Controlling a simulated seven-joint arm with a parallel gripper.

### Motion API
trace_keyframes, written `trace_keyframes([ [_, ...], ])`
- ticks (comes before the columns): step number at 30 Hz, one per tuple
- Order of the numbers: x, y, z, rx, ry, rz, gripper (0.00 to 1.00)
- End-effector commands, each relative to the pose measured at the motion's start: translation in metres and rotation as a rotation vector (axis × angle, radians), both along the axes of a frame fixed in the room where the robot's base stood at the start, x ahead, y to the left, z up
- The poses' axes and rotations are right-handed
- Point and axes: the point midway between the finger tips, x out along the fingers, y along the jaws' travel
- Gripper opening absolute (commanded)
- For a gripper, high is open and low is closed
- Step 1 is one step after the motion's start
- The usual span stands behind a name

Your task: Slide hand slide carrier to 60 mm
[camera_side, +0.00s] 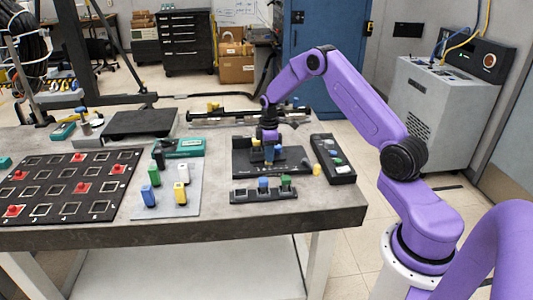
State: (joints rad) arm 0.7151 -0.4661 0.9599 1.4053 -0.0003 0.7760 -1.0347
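My gripper (267,151) points down over a low black fixture (243,163) near the right end of the table. Its fingertips are small in the picture and sit among small blue and yellowish parts on the fixture. I cannot tell whether they touch or grip anything. A long dark rail (225,118) runs across the back of the table, behind my gripper, with a yellow part (212,107) near its left end. I cannot tell for sure which of these is the hand slide carrier, and no millimetre scale is readable.
A black slotted board (70,190) with red pieces lies left. A grey plate (160,205) holds blue, green, yellow and white blocks. A black strip (250,195) with blocks lies in front of the fixture, and a black tray (340,172) right. A teal box (190,147) stands behind the plate.

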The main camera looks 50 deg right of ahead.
Motion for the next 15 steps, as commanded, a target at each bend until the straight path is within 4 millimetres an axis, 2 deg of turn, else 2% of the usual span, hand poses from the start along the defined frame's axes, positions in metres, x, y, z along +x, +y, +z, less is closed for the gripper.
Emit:
trace_keyframes([
  [2, -0.0001, 0.0001, 0.0002, 0.000, 0.000, 0.000, 0.02],
  [15, -0.0013, -0.0012, 0.0005, 0.001, 0.001, -0.001, 0.02],
])
